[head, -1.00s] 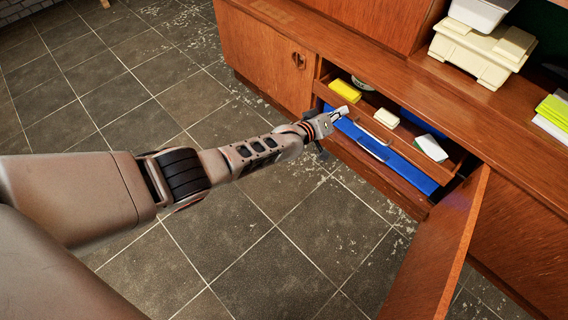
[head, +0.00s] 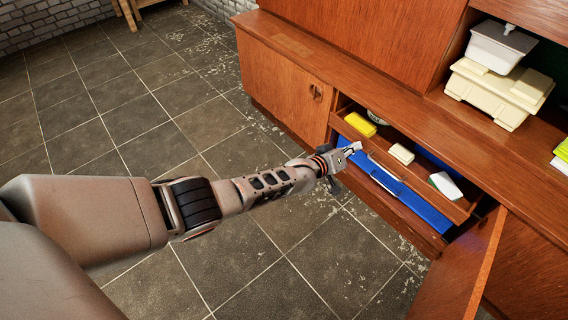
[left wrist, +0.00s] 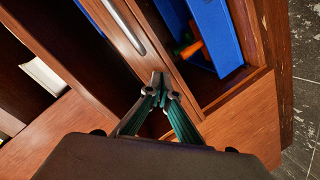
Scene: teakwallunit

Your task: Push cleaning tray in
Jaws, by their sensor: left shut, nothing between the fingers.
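The cleaning tray (head: 440,204) is a shallow wooden pull-out in the open lower cabinet. It stands partly out and carries a yellow sponge (head: 359,124), a cream block (head: 402,153) and a green-white sponge (head: 446,186). A long silver handle (head: 385,170) is on its front and also shows in the left wrist view (left wrist: 124,27). My left gripper (head: 353,149) is shut and empty at the front rail, left of the handle. In the left wrist view its fingertips (left wrist: 157,87) are at the wooden rail; whether they touch is unclear. My right gripper is out of view.
A blue bin (head: 410,199) sits below the tray; orange and green items show in it in the wrist view. An open cabinet door (head: 460,268) stands out at the right. Cream containers (head: 497,88) stand on the counter. The tiled floor (head: 240,255) in front is clear.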

